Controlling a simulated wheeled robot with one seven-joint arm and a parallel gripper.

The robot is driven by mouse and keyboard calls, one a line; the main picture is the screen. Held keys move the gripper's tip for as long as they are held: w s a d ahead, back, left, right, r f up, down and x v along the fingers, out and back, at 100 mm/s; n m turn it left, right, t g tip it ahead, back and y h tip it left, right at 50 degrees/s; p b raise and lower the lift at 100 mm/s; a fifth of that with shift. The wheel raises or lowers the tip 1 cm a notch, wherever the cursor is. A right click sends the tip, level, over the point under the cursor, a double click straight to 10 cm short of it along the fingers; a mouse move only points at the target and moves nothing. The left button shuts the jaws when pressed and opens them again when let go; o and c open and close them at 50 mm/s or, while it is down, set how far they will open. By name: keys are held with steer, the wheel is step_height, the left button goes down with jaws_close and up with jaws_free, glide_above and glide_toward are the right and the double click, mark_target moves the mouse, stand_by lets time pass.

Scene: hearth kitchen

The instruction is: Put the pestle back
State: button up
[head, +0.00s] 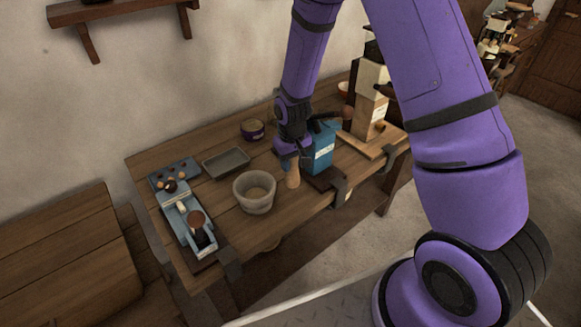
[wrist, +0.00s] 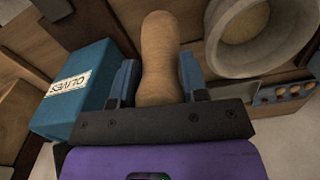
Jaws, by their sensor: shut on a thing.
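The wooden pestle (wrist: 158,62) is held between the two fingers of my gripper (wrist: 158,80) in the wrist view. In the head view the pestle (head: 292,179) hangs below my gripper (head: 291,157), roughly upright. I cannot tell whether its lower end touches the table. A pale stone mortar (head: 254,205) stands on the table just left of the pestle, apart from it. The mortar (wrist: 226,48) also shows at the upper right of the wrist view, and its visible inside looks empty.
A blue box (head: 319,148) labelled "OLIVES" in the wrist view stands close right of my gripper. A wooden stand (head: 368,125) is at right.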

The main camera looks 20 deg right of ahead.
mark_target(291, 168)
steer(key=shift+w, duration=0.5)
steer(key=shift+w+f, duration=0.15)
steer(key=shift+f, duration=0.75)
steer(key=shift+w+f, duration=0.15)
steer(key=shift+f, duration=0.75)
steer(key=shift+f, duration=0.1)
steer(key=o, duration=1.2)
